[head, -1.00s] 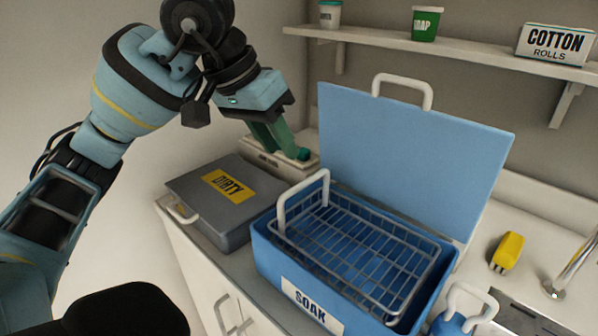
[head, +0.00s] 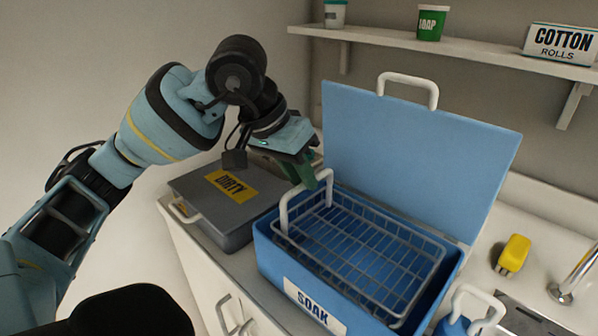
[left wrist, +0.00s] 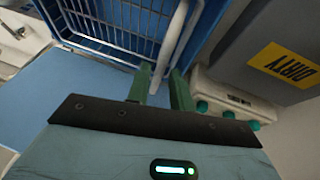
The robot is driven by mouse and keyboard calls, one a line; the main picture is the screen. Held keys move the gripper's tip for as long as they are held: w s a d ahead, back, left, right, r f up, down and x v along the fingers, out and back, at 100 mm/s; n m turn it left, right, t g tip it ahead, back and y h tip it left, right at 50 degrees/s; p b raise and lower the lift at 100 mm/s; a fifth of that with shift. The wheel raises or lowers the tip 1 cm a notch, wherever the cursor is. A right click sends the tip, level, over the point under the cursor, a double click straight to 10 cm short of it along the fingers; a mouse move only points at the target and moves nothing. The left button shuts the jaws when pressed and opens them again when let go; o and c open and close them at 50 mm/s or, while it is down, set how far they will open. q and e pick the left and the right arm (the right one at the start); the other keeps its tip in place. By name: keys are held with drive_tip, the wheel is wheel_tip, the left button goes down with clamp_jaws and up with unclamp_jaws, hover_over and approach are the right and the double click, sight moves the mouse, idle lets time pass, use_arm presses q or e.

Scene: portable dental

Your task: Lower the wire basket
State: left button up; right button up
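The grey wire basket (head: 372,262) sits in the mouth of the blue SOAK tub (head: 276,262), its upper wires standing about level with or above the tub's rim. Its white handle (head: 284,212) stands up at the left end. My left gripper (head: 312,183) is at the top of that handle, pointing down. In the left wrist view its two green fingers (left wrist: 161,72) are apart, with the white handle (left wrist: 179,35) running between their tips. Whether they touch it is unclear. The tub's blue lid (head: 415,160) stands open behind. My right gripper is not in view.
A closed grey DIRTY box (head: 215,215) stands just left of the tub. A pale device with green knobs (left wrist: 233,112) is behind it. A shelf (head: 450,53) runs above. A yellow object (head: 513,255) and a tap (head: 573,280) are at right.

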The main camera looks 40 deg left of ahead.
sight(307, 222)
use_arm(q)
clamp_jaws()
wheel_tip(307, 222, down, 8)
drive_tip(key=b, duration=0.5)
drive_tip(key=shift+r, duration=0.25)
drive_tip(key=shift+f, duration=0.3)
drive_tip(key=shift+s, duration=0.15)
drive_tip(key=shift+o, duration=1.4)
unclamp_jaws()
drive_tip(key=shift+r, duration=0.2)
